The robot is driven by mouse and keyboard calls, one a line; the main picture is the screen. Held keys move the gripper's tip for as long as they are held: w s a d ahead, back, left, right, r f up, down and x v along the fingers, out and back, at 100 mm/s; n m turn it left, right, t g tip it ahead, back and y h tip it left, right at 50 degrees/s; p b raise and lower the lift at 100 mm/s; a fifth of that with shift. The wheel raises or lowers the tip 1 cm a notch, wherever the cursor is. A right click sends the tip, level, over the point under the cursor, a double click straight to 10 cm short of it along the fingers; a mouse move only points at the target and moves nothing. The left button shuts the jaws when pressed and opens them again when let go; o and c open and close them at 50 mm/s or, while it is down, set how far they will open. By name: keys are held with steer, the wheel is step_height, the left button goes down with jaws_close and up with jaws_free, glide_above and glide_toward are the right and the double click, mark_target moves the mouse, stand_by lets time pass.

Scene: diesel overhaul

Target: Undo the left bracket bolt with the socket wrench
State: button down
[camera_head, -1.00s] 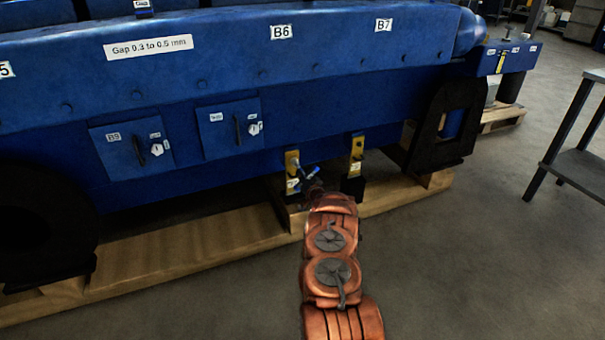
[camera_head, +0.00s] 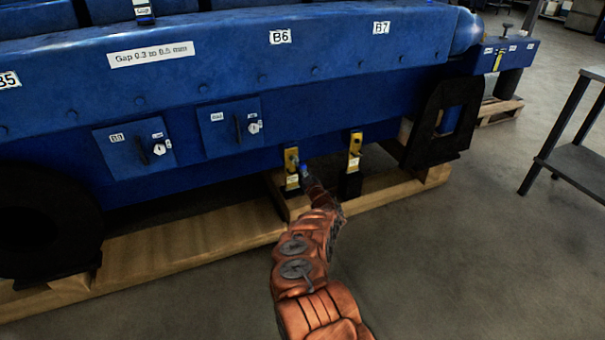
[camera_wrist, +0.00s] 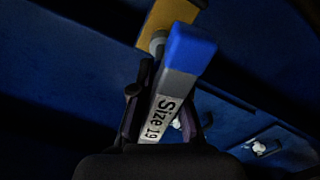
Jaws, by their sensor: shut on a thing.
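The left bracket (camera_head: 291,163) is a yellow plate low on the blue engine's side; its edge also shows at the top of the wrist view (camera_wrist: 172,14). My gripper (camera_head: 310,183) is just right of this bracket, with its fingers on either side of the wrench in the wrist view (camera_wrist: 160,105). It is shut on the socket wrench (camera_wrist: 190,50), which has a blue end and a "Size 19" label. A grey round part (camera_wrist: 158,42) shows between the wrench's blue end and the bracket. I cannot tell whether the socket is seated on the bolt, which is hidden.
A second yellow bracket (camera_head: 354,155) stands to the right. A wooden skid (camera_head: 200,238) runs below the engine. Two blue covers with handles (camera_head: 230,128) are at upper left. A dark table (camera_head: 575,160) stands at far right. The floor in front is clear.

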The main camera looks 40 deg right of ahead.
steer(key=n+b, duration=0.1)
steer(key=n, duration=0.2)
steer(key=shift+d+r, duration=0.15)
